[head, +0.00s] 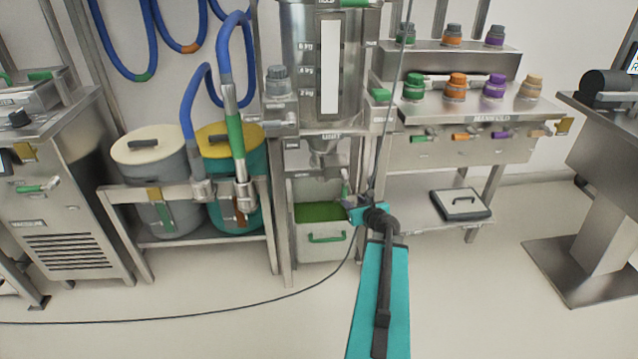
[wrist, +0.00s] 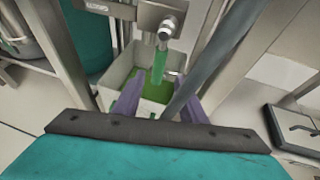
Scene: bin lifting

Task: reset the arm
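My arm reaches forward from the bottom of the head view, with a teal link and a dark joint. My gripper (head: 352,206) is at its far end, in front of the hopper stand and near the bin's upper right side. In the wrist view, the two purple fingers of my gripper (wrist: 158,93) are spread apart, with nothing visibly held between them. The light grey bin (head: 322,250) has a green handle and green contents and sits under the hopper. It also shows beyond the fingers in the wrist view (wrist: 116,76). A green-handled valve lever (wrist: 159,66) hangs above the bin.
The steel hopper (head: 295,40) stands above the bin. Two lidded drums (head: 150,165) are on a rack at left. A manifold bench (head: 470,145) is at right, with a flat scale (head: 461,204) on its lower shelf. A thin cable crosses the open floor.

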